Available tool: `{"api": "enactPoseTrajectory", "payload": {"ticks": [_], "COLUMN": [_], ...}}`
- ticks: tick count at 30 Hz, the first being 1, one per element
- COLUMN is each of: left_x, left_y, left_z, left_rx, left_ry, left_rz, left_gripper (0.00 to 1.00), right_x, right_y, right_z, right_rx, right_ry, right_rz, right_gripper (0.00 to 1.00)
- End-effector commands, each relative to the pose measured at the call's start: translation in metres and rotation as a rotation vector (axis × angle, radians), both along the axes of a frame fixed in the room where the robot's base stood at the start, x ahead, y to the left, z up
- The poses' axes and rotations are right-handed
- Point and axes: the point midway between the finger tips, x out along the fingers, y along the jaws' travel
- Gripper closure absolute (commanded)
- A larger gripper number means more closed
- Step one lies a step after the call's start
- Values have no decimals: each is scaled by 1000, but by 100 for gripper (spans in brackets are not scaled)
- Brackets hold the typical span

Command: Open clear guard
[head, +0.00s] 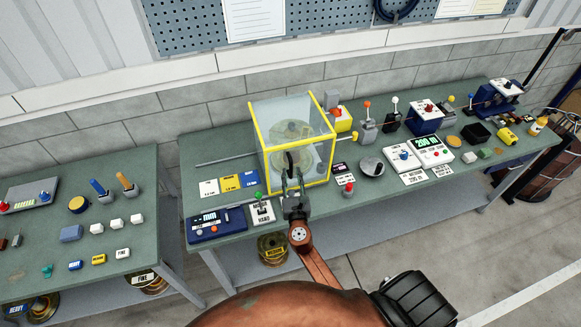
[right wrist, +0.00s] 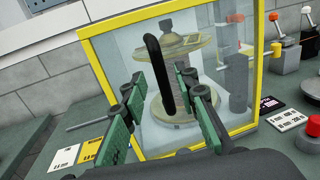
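The clear guard (head: 316,158) is a see-through box with yellow edges on the bench, and its front panel stands upright. A spool on a carousel (right wrist: 180,58) shows inside it. A black upright handle (right wrist: 153,58) is on the guard's front; the guard (right wrist: 110,75) fills the middle of the right wrist view. My right gripper (head: 292,188) is in front of the guard at the handle. In the right wrist view its green-padded fingers (right wrist: 160,88) are apart, with the handle showing between them. I cannot tell whether they touch it. My left gripper is not in view.
A blue measuring device (head: 217,224) and a green-knobbed lever panel (head: 262,211) lie left of my right gripper. A red button (head: 348,187) and a round grey dish (head: 372,166) lie to its right. A second bench (head: 60,250) stands at the left, across a gap.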

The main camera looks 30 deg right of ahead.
Motion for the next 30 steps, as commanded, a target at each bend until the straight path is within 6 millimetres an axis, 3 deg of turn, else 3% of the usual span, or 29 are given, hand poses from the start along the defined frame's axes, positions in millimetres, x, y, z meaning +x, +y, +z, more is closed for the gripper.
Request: {"api": "enactPoseTrajectory", "payload": {"ticks": [7, 18, 30], "left_x": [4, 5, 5], "left_y": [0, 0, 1], "left_z": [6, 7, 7], "left_rx": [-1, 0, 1], "left_ry": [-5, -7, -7], "left_rz": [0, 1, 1], "left_gripper": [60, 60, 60], "right_x": [28, 33, 33], "right_y": [-14, -16, -16], "right_z": [1, 0, 0], "right_rx": [1, 3, 4], "right_ry": [0, 0, -1], "right_rz": [-1, -2, -2], "right_gripper": [72, 72, 100]}}
